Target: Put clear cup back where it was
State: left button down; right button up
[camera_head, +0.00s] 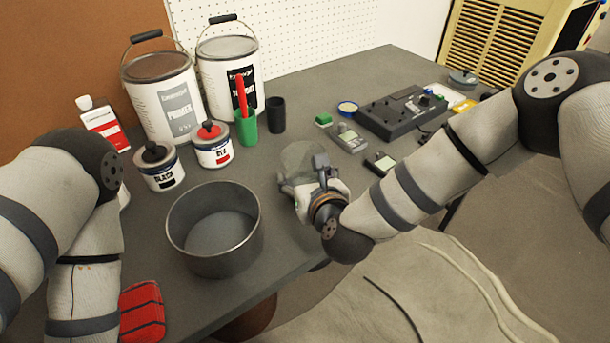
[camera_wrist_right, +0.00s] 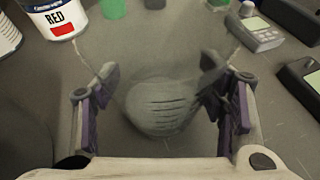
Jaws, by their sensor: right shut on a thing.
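The clear cup (camera_head: 299,158) is see-through and greyish, over the grey table right of the big pot. My right gripper (camera_head: 318,180) is around it, coming from the lower right. In the right wrist view the cup (camera_wrist_right: 162,105) shows between the purple-padded fingers of the right gripper (camera_wrist_right: 160,108), which is shut on it. I cannot tell whether the cup's base touches the table. My left arm is at the left edge; its gripper is not in view.
A dark round pot (camera_head: 215,228) stands left of the cup. Paint cans (camera_head: 213,145), a green cup (camera_head: 246,128) and a black cup (camera_head: 276,115) stand behind. Small meters (camera_head: 347,138) and a black device (camera_head: 400,115) lie right. Bare table surrounds the cup.

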jog(key=shift+f, duration=0.2)
jog(key=o, duration=1.3)
jog(key=shift+c, duration=0.2)
jog(key=shift+r, duration=0.1)
jog(key=shift+r, duration=0.35)
jog(key=p+v, duration=0.1)
jog(key=v, duration=1.1)
jog(key=shift+f+p, duration=0.1)
jog(key=shift+p, duration=0.3)
pick_arm(q)
jog(key=shift+w+r+t, duration=0.5)
jog(key=shift+w+r, duration=0.7)
jog(key=shift+w, duration=0.05)
